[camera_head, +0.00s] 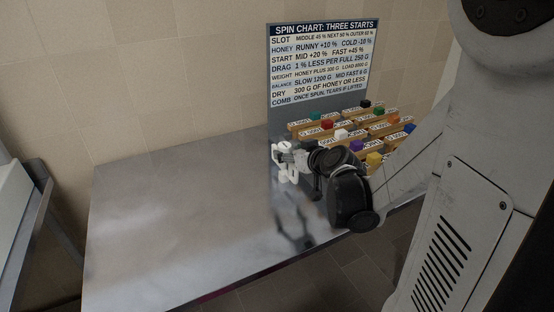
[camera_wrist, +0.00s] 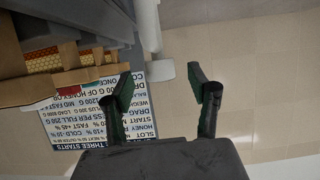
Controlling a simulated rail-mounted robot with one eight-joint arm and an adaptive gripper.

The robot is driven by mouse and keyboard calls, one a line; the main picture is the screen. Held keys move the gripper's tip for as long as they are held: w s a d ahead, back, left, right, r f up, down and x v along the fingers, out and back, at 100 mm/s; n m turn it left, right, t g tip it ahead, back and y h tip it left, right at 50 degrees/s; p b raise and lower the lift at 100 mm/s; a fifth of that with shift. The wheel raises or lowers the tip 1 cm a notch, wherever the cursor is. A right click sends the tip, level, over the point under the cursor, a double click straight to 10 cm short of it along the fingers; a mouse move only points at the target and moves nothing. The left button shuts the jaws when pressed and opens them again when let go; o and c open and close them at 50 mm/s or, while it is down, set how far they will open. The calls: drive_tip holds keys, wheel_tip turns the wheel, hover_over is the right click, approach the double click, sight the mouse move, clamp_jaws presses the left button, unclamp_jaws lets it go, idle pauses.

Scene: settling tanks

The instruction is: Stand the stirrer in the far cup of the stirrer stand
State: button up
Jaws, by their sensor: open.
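I cannot make out a stirrer or a stirrer stand with cups in either view. My gripper (camera_head: 290,160) is in front of the lower left of a grey chart board in the head view. In the wrist view, my gripper (camera_wrist: 163,84) has its two dark fingers spread apart with nothing between them. White rounded parts (camera_head: 284,175) show at the gripper's end in the head view; I cannot tell what they belong to. A white cylindrical piece (camera_wrist: 160,71) lies beyond the fingers in the wrist view.
The chart board (camera_head: 322,65), headed "SPIN CHART: THREE STARTS", stands at the metal table's (camera_head: 180,215) back right. Labelled wooden frames with coloured blocks (camera_head: 365,125) stand in rows by it, partly hidden by my arm. The table's left and middle are clear. The wall is behind.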

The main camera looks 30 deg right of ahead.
sight(284, 163)
drive_tip(key=shift+x, duration=2.15)
drive_tip(key=shift+c, duration=0.2)
clamp_jaws()
